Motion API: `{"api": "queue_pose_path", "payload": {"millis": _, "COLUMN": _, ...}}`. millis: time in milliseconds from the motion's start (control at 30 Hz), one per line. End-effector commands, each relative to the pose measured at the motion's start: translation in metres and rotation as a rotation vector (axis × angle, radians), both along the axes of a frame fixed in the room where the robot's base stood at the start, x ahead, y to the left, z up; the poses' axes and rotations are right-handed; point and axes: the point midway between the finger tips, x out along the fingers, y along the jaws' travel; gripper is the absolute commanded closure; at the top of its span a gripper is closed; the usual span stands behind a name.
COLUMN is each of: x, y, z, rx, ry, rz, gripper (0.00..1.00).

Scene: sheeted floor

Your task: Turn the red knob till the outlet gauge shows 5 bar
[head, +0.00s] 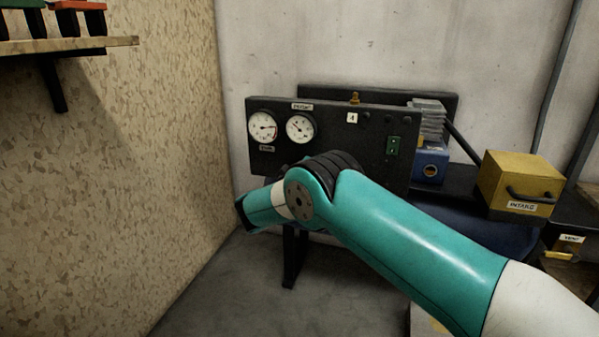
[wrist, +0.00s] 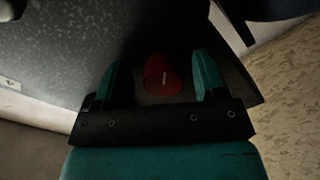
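The red knob (wrist: 164,74), with a pale line on its face, sits on the dark panel in the wrist view. My gripper (wrist: 157,61) is open, with one teal finger on each side of the knob and a gap showing on both sides. In the head view my arm hides the knob and the fingertips. Two round white gauges, a left one (head: 262,126) and a right one (head: 300,128), sit on the black panel (head: 345,150). One label is above the right gauge and one below the left; neither reads clearly. The needles are too small to read exactly.
A green switch plate (head: 393,146) is on the panel's right. A blue box (head: 431,163), a yellow box marked INTAKE (head: 519,183) and a smaller labelled yellow box (head: 566,246) stand right. A wooden shelf (head: 70,44) projects from the left wall. Floor below the panel is open.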

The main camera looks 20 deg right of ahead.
Motion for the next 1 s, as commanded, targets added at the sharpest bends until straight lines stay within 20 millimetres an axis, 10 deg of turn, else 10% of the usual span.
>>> {"api": "queue_pose_path", "payload": {"millis": 367, "x": -0.008, "y": 0.011, "z": 0.001, "rx": -0.001, "ry": 0.001, "rz": 0.009, "gripper": 0.35}}
{"api": "queue_pose_path", "payload": {"millis": 1000, "x": -0.122, "y": 0.089, "z": -0.007, "rx": 0.002, "ry": -0.005, "rz": 0.005, "gripper": 0.35}}
